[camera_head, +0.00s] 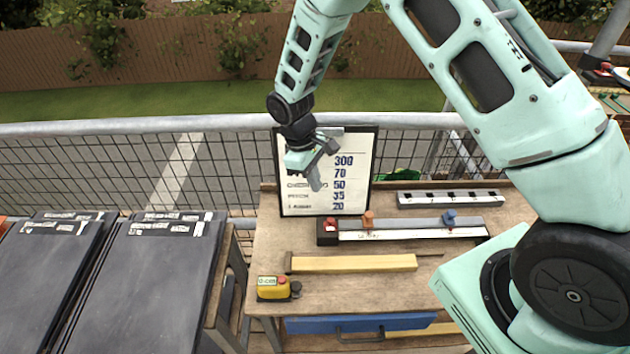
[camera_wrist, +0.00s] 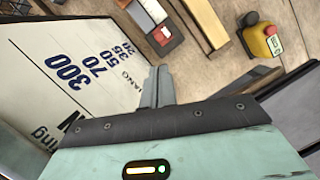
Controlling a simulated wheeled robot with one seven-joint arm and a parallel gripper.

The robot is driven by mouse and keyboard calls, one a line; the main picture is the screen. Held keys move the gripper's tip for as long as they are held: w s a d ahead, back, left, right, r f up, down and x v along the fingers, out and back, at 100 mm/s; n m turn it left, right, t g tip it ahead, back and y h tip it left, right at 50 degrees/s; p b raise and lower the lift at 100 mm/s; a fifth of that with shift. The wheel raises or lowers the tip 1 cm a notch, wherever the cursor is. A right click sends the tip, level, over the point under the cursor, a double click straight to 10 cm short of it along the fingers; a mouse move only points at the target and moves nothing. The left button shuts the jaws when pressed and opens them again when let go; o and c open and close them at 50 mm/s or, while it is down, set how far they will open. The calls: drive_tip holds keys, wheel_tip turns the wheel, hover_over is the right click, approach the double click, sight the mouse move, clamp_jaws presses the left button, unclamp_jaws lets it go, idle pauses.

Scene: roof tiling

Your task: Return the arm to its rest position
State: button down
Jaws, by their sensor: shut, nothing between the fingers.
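My mint-green arm reaches over the workbench (camera_head: 262,240) from the right in the head view. My gripper (camera_head: 315,182) hangs in front of the framed number board (camera_head: 350,190), above the back left part of the bench. Its grey fingers are together with nothing between them. In the wrist view my gripper (camera_wrist: 160,72) also shows with its fingers side by side and empty. The board's printed figures (camera_wrist: 75,65) are to the left of the fingers there.
Dark panels (camera_head: 150,280) stand at left. A mesh railing (camera_head: 90,160) runs behind.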

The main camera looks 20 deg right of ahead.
idle(0.3)
drive_tip(key=s+a+r+y+b, duration=0.1)
drive_tip(key=s+a+r+b, duration=0.1)
drive_tip(key=s+a+r, duration=0.5)
drive_tip(key=s+a+r+t+b, duration=0.1)
drive_tip(key=s+r, duration=0.3)
drive_tip(key=s, duration=0.6)
drive_tip(key=s+r+t+y+b, duration=0.1)
drive_tip(key=s+r, duration=0.4)
drive_tip(key=s, duration=0.5)
drive_tip(key=shift+s+a+r+y+b, duration=0.15)
drive_tip(key=shift+a+r+y+b, duration=0.05)
drive_tip(key=shift+a+y+b, duration=0.15)
